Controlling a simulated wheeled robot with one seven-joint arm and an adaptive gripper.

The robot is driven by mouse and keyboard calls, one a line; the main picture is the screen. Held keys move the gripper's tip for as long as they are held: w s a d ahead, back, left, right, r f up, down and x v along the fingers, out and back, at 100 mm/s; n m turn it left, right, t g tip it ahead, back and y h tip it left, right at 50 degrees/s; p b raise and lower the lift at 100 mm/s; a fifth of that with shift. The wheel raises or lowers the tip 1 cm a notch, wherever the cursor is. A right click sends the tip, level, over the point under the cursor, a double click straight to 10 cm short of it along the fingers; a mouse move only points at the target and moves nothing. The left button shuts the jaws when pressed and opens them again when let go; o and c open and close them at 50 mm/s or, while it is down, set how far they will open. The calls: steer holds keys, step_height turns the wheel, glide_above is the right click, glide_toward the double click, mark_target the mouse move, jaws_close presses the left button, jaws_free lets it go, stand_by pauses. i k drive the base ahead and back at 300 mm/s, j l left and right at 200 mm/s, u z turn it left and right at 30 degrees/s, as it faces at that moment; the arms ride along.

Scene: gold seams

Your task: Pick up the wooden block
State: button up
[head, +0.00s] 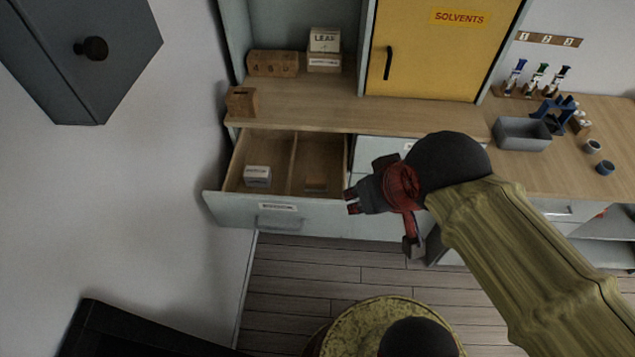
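A larger slotted wooden block (241,101) stands on the counter at the left. I cannot tell from the picture alone which one the task means.
A white labelled box (257,176) sits in the drawer's left compartment. A lettered wooden piece (272,63) and a LEAF box (324,40) stand at the back of the counter (330,107). A grey bin (522,135) stands right. The yellow SOLVENTS cabinet (440,50) is shut.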

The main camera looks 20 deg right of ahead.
mark_target(312, 184)
steer(key=u, duration=2.4)
steer(key=z, duration=2.4)
steer(key=i+l+z, duration=0.55)
steer(key=k+l, duration=0.05)
steer(key=k, duration=0.05)
